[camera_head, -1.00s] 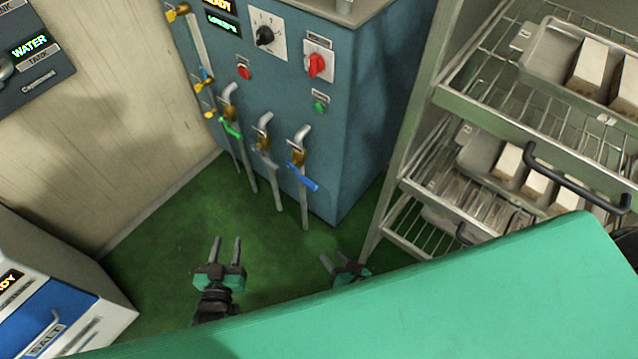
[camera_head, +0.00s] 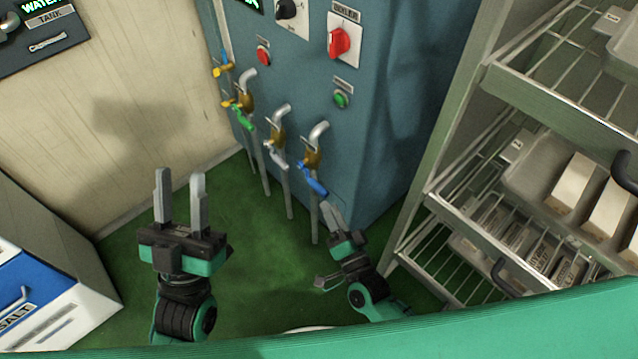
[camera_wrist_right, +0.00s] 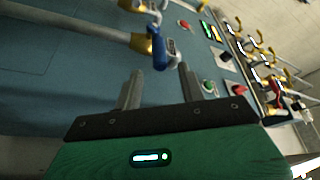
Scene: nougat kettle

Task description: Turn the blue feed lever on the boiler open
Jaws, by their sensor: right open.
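The boiler (camera_head: 385,150) is a blue-grey cabinet with a row of pipe taps low on its front. The blue feed lever (camera_head: 314,181) is on the right-hand tap and slants down to the right. In the right wrist view the blue lever (camera_wrist_right: 155,48) lies just beyond the fingertips. My right gripper (camera_head: 325,245) is open and empty, below and close to the lever; the wrist view shows its two fingers (camera_wrist_right: 160,72) apart. My left gripper (camera_head: 180,178) is open and empty, pointing up, to the left of the taps.
A green lever (camera_head: 241,119) and a grey lever (camera_head: 275,158) are on the neighbouring taps. A wire rack (camera_head: 490,90) with trays stands at right. A white-and-blue salt unit (camera_head: 50,280) stands at lower left. Green floor (camera_head: 250,240) is clear between them.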

